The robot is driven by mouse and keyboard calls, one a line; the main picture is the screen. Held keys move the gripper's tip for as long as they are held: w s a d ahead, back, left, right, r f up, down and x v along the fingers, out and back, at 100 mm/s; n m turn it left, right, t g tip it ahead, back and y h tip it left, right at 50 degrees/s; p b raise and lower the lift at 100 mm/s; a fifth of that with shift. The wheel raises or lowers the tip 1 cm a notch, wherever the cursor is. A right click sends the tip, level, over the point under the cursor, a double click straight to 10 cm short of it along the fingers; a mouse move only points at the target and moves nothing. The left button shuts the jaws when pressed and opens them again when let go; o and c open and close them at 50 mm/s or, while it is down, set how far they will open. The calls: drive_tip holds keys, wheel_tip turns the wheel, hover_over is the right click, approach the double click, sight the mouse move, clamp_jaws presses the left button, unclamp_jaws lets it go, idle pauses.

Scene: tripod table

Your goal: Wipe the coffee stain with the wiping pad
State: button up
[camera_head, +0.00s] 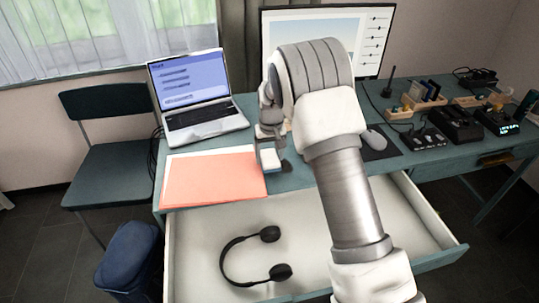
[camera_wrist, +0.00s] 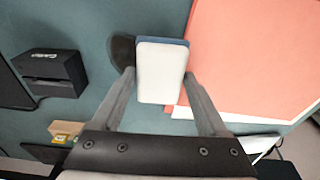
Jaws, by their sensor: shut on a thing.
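My gripper (camera_wrist: 160,88) is shut on the wiping pad (camera_wrist: 160,70), a block with a white face and a blue edge, one finger on each side. The dark brown coffee stain (camera_wrist: 122,52) lies on the teal desk just left of the pad in the wrist view, and the pad hides part of it. In the head view my gripper (camera_head: 270,150) is low over the desk, right of the red folder, with the pad (camera_head: 270,158) at its tip. I cannot tell whether the pad touches the desk.
The red folder (camera_head: 215,177) lies close beside the pad. A laptop (camera_head: 200,95) stands behind it, and a monitor (camera_head: 375,40) behind my arm. A mouse (camera_head: 373,139) and several small devices are to the right. The open drawer (camera_head: 200,250) in front holds headphones (camera_head: 228,262).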

drive_tip(key=shift+f+b, duration=0.4)
drive_tip(key=shift+f, duration=0.3)
